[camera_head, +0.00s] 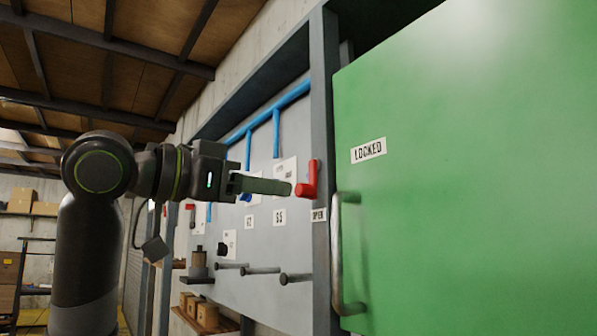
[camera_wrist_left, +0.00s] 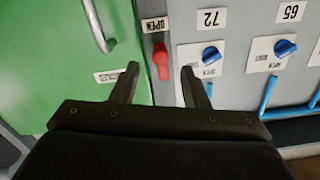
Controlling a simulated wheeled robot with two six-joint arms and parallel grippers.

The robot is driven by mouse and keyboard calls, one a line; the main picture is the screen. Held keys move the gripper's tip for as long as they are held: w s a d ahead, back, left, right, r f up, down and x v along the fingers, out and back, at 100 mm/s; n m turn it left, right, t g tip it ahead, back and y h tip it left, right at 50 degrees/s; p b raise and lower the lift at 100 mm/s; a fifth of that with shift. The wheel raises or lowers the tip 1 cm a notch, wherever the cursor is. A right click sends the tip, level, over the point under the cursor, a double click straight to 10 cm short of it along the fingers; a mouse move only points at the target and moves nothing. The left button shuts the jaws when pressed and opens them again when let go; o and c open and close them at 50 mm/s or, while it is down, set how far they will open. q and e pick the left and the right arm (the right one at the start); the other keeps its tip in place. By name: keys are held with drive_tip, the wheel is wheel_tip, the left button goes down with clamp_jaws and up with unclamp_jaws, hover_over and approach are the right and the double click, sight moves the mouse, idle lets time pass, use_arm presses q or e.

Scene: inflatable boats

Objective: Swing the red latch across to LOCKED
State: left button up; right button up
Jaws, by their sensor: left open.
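The red latch (camera_head: 308,180) is on the grey post beside the green door, its bar upright in the head view. It also shows in the wrist view (camera_wrist_left: 162,62), which is upside down. The OPEN label (camera_head: 318,215) is just below it. The LOCKED label (camera_head: 368,150) is on the door, right of the latch. My left gripper (camera_head: 288,188) points at the latch from the left. In the wrist view its open fingers (camera_wrist_left: 160,70) stand either side of the latch in the picture; contact cannot be told. My right gripper is not in view.
The green door (camera_head: 460,200) has a metal handle (camera_head: 337,255) standing out below the latch. Blue valve knobs (camera_wrist_left: 210,55) and blue pipes (camera_head: 276,135) are on the grey panel. Several pegs (camera_head: 296,278) stick out lower down.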

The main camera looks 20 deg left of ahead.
sight(297, 191)
use_arm(q)
drive_tip(key=p+x, duration=0.2)
drive_tip(key=x, duration=0.2)
drive_tip(key=shift+w+d+r, duration=0.15)
drive_tip(key=shift+w+d, duration=0.55)
drive_tip(key=shift+w, duration=0.15)
clamp_jaws()
